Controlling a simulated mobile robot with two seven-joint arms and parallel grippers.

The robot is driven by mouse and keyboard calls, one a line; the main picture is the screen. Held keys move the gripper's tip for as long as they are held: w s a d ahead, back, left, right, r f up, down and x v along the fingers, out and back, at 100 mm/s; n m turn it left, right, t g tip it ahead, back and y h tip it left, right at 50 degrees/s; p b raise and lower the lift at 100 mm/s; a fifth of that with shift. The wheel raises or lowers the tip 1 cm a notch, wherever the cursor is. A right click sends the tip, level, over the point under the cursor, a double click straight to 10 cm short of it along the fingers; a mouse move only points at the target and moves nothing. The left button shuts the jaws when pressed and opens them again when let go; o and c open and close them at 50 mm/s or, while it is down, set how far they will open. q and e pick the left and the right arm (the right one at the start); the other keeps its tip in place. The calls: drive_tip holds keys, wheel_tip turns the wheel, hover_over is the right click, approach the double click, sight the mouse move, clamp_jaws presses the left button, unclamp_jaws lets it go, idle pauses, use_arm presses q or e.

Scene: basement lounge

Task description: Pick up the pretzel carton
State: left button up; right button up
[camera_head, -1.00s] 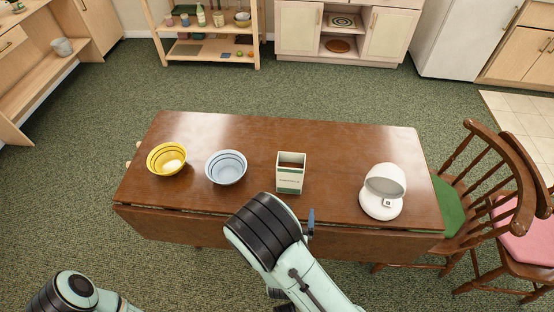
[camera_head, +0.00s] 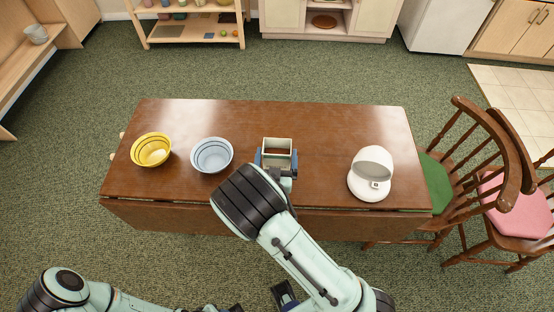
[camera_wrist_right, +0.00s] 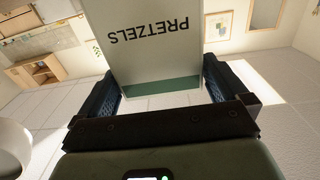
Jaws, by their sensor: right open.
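The pretzel carton (camera_head: 278,145) is a pale open-topped box with a green band, upright on the brown table (camera_head: 330,120). In the right wrist view the carton (camera_wrist_right: 150,50) shows upside-down lettering reading PRETZELS. My right gripper (camera_head: 277,160) is open, with one blue finger on each side of the carton. In the right wrist view the right gripper's fingers (camera_wrist_right: 162,92) flank the carton; contact is not clear. My left gripper (camera_head: 285,294) shows only partly at the bottom edge, and its jaws are hard to make out. My right arm hides the carton's lower front.
A light blue bowl (camera_head: 212,155) stands left of the carton, and a yellow bowl (camera_head: 151,150) farther left. A white rounded device (camera_head: 370,175) stands to the right. Chairs with green (camera_head: 432,180) and pink (camera_head: 520,216) seats are at the right end. The tabletop behind the carton is clear.

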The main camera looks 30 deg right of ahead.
drive_tip(key=x, duration=0.4)
drive_tip(key=shift+w+d+p, duration=0.15)
drive_tip(key=shift+w+p, duration=0.2)
drive_tip(key=shift+w, duration=0.05)
use_arm(q)
drive_tip(key=shift+w+r, duration=0.25)
drive_tip(key=shift+r, duration=0.25)
use_arm(e)
drive_tip(key=shift+c, duration=0.3)
drive_tip(key=c, duration=1)
use_arm(q)
drive_tip(key=w+r+p, duration=0.3)
drive_tip(key=r+p, duration=0.1)
drive_tip(key=r, duration=0.1)
drive_tip(key=shift+w+r+t, duration=0.3)
use_arm(e)
wheel_tip(320, 180, up, 20)
hover_over(278, 142)
drive_tip(key=shift+s+a, duration=0.3)
drive_tip(key=shift+s, duration=0.05)
drive_tip(key=shift+w, duration=0.1)
